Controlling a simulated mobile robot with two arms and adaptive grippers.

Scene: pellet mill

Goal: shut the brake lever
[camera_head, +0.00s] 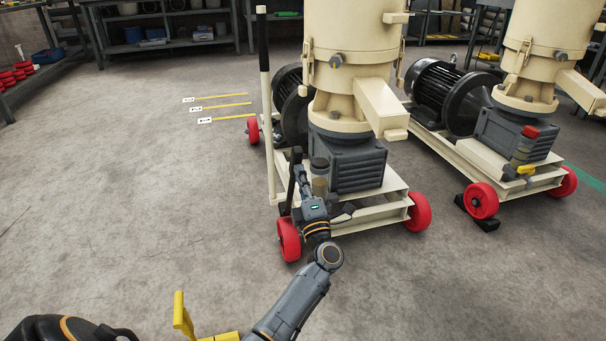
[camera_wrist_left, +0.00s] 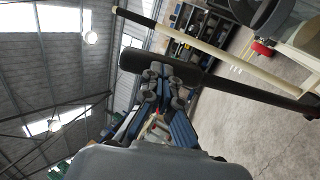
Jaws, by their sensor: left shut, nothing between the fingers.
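A dark upright bar (camera_head: 291,182), which looks like the brake lever, stands at the front left corner of the nearer cream pellet mill's frame (camera_head: 368,219). My left gripper (camera_head: 299,165) is just right of it and partly overlaps it in the head view. In the left wrist view the thick black lever (camera_wrist_left: 232,86) crosses in front of the fingers (camera_wrist_left: 166,76). The fingertips are at or against its side; whether they touch is unclear. The left gripper is shut with nothing between its fingers. The lever's lower end is partly hidden by my arm. My right gripper is out of view.
A tall cream post with a black grip (camera_head: 263,42) rises left of the lever. Red wheels (camera_head: 289,239) carry the mill. A second mill (camera_head: 530,60) stands at the right. A yellow piece (camera_head: 183,315) shows at the bottom. The floor at left is open.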

